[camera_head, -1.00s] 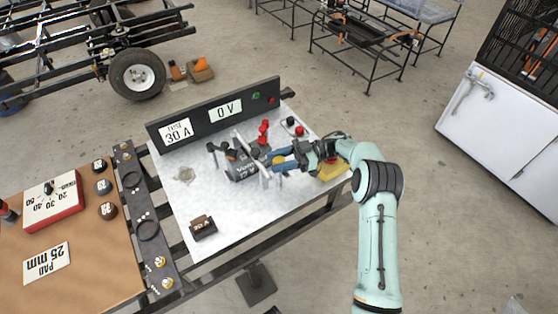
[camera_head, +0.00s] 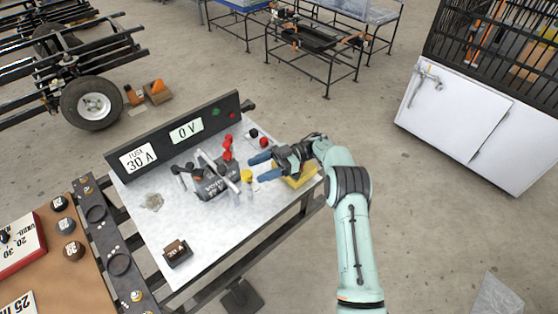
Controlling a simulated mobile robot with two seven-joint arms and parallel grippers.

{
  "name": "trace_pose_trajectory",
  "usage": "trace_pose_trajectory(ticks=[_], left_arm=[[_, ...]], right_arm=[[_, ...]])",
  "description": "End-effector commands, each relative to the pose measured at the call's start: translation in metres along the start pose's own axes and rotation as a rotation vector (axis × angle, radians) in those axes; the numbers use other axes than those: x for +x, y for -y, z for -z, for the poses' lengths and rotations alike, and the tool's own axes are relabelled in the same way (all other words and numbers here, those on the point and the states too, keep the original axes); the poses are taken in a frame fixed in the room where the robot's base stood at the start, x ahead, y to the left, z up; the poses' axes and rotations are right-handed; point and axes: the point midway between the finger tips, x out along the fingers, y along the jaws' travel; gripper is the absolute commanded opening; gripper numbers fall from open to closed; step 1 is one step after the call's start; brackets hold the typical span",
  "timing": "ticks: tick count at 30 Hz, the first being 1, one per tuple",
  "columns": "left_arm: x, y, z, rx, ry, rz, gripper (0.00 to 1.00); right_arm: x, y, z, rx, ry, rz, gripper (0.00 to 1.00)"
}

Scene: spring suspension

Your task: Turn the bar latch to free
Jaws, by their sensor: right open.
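A dark grey block with white lettering (camera_head: 214,188) stands on the pale bench top, with light grey bars (camera_head: 222,172) running slantwise over it. Which of these parts is the bar latch I cannot tell for certain. A red upright part (camera_head: 227,147) rises behind the block, and a small yellow-topped post (camera_head: 247,176) stands at its right. My right gripper (camera_head: 263,167) is to the right of the block, its blue fingers spread and pointing left toward it. Nothing shows between the fingers, and they look clear of the bars. My left gripper is out of view.
A black panel (camera_head: 207,122) with "30 A" and "0 V" labels stands along the bench's back edge. A dark brown block (camera_head: 177,253) sits at the front left. A yellow object (camera_head: 297,177) lies beneath my right wrist. The bench top's front middle is clear.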

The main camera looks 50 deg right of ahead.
Motion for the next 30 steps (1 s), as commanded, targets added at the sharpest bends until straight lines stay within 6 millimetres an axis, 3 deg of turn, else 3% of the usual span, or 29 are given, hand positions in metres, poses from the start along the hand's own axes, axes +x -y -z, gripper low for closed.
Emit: trace_pose_trajectory(ticks=[3, 9, 30], left_arm=[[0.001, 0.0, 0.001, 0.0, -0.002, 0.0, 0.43], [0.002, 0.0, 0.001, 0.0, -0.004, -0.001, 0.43], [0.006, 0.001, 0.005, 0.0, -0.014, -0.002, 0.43]], right_arm=[[-0.028, 0.0, -0.002, -0.002, 0.002, -0.002, 0.63], [-0.06, 0.0, -0.001, -0.003, -0.003, 0.001, 0.63], [-0.083, 0.0, 0.0, -0.001, -0.001, 0.001, 0.63]])
